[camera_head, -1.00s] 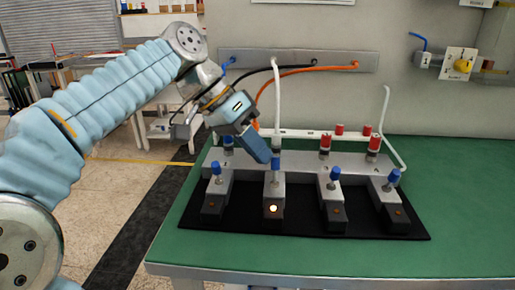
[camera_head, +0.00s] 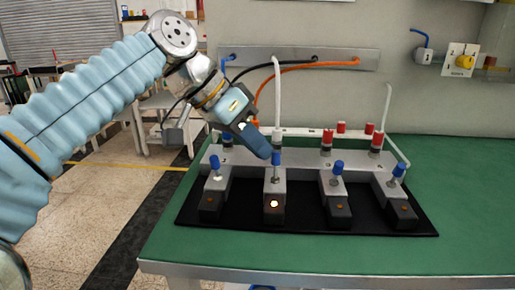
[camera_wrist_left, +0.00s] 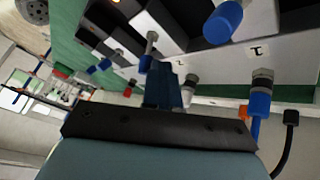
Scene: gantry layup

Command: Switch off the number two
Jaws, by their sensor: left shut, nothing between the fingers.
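Several grey switch blocks stand in a row on a black mat (camera_head: 250,226), each with a metal lever and a blue cap. The second block from the left (camera_head: 274,186) has a brightly lit lamp (camera_head: 274,204); the other lamps are dull orange. Its blue-capped lever (camera_head: 276,158) stands roughly upright. My left gripper (camera_head: 261,150) is shut and empty, its tips just left of that cap; I cannot tell whether they touch. In the left wrist view the shut fingers (camera_wrist_left: 163,85) are beside a blue-capped lever (camera_wrist_left: 146,62). My right gripper is not in view.
Red-topped fittings (camera_head: 327,137) and a white pipe (camera_head: 388,100) rise behind the blocks. Blue, black and orange hoses run from a wall plate (camera_head: 345,57). The green table (camera_head: 460,220) is clear at right and front.

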